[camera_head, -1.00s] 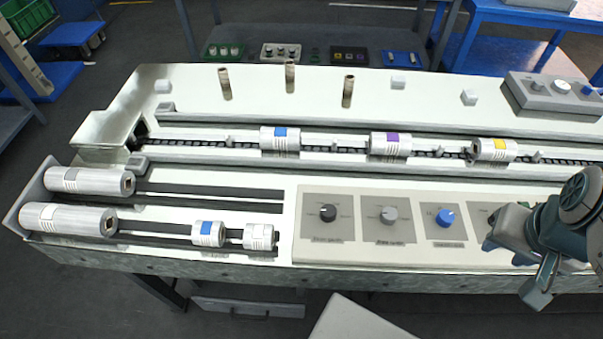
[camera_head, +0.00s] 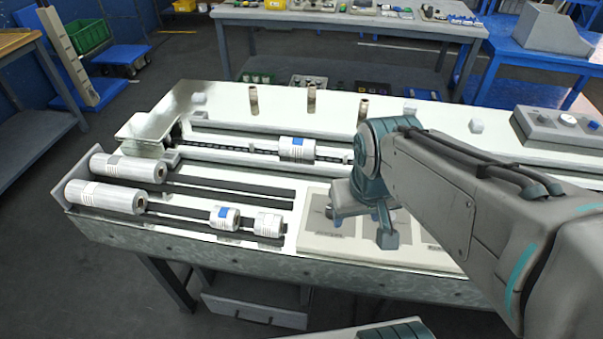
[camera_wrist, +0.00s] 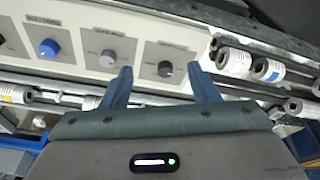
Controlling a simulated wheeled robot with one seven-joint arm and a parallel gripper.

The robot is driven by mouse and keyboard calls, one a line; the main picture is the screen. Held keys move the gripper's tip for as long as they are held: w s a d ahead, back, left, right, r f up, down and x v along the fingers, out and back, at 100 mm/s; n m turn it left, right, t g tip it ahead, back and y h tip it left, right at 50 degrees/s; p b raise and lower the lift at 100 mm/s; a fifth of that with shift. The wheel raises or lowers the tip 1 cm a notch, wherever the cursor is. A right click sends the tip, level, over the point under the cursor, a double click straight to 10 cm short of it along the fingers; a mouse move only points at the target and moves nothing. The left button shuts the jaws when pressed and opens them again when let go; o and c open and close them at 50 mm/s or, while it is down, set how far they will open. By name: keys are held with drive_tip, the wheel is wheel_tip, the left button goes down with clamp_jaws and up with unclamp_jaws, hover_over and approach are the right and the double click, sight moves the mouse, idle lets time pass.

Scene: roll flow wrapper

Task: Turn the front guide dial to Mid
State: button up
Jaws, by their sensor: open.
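The control panel (camera_head: 320,242) is on the machine's front edge. In the head view my gripper (camera_head: 364,228) hides its dials. My gripper (camera_wrist: 160,71) is open and empty. The black dial appears between the fingertips in the wrist view, apart from both fingers; the height gap cannot be told.
White rolls (camera_head: 105,197) lie on rails left of the panel, with smaller rolls (camera_head: 225,217) beside it. Upright brown posts (camera_head: 311,98) and a grey control box (camera_head: 555,130) stand further back.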

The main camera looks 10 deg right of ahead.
drive_tip(key=w+n+g+p, duration=0.3)
drive_tip(key=w+n+p, duration=0.85)
drive_tip(key=n, duration=1.15)
drive_tip(key=f+b, duration=0.1)
drive_tip(key=f, duration=0.3)
drive_tip(key=w+f+b, duration=0.1)
drive_tip(key=f, duration=0.4)
drive_tip(key=w+f+b, duration=0.1)
drive_tip(key=f, duration=0.4)
drive_tip(key=shift+a, duration=0.3)
drive_tip(key=c, duration=1)
